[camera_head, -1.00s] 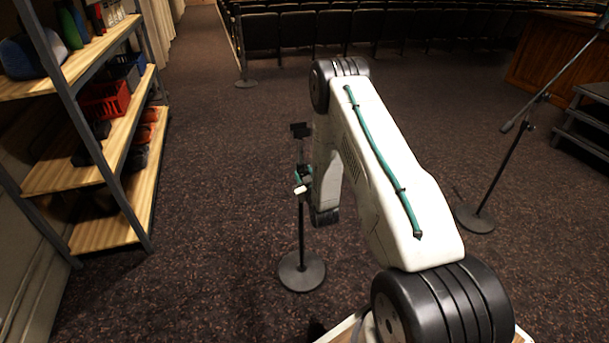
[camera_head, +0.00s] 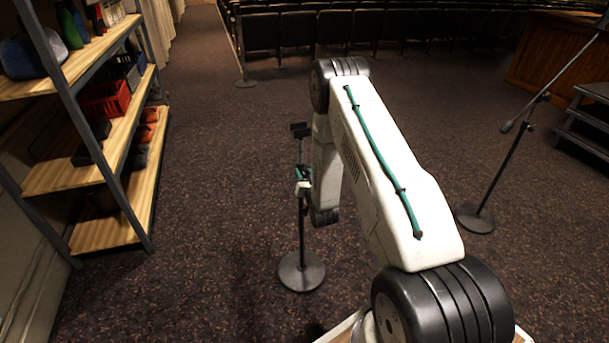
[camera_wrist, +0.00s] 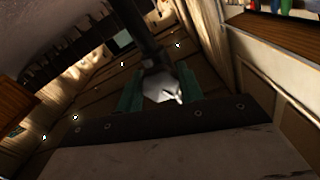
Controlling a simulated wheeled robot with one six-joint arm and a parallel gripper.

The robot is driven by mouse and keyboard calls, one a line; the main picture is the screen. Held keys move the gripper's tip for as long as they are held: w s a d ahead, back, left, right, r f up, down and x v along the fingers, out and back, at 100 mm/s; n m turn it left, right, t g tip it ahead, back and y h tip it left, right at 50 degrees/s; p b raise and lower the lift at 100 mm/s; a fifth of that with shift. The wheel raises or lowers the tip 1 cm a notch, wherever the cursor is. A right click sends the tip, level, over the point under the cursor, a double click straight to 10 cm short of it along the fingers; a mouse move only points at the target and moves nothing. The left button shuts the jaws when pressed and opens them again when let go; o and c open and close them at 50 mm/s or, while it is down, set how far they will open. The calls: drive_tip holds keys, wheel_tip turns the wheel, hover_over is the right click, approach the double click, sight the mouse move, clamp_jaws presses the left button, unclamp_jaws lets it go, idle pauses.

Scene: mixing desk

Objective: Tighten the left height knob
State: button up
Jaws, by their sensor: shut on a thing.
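The left stand (camera_head: 301,232) is a thin dark upright pole on a round base, with a small dark plate on top. The height knob (camera_wrist: 162,90) is a pale, faceted piece beside the dark pole in the wrist view. My gripper (camera_wrist: 159,84) has its two teal fingers on either side of this knob and is shut on it. In the head view my gripper (camera_head: 304,178) is a small teal shape at the upper part of the pole, partly hidden by my arm. The knob's threads and any gap at the pole cannot be made out.
A wooden shelf rack (camera_head: 112,150) with crates and bottles stands at the left. A second stand with a slanted boom (camera_head: 497,170) stands at the right, near dark steps (camera_head: 588,125). Rows of seats (camera_head: 400,28) line the back. The carpet around the left stand is clear.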

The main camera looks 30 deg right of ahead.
idle(0.5)
drive_tip(key=o, duration=1)
drive_tip(key=shift+s, duration=0.1)
drive_tip(key=v, duration=0.7)
drive_tip(key=shift+s, duration=0.35)
drive_tip(key=shift+a, duration=0.1)
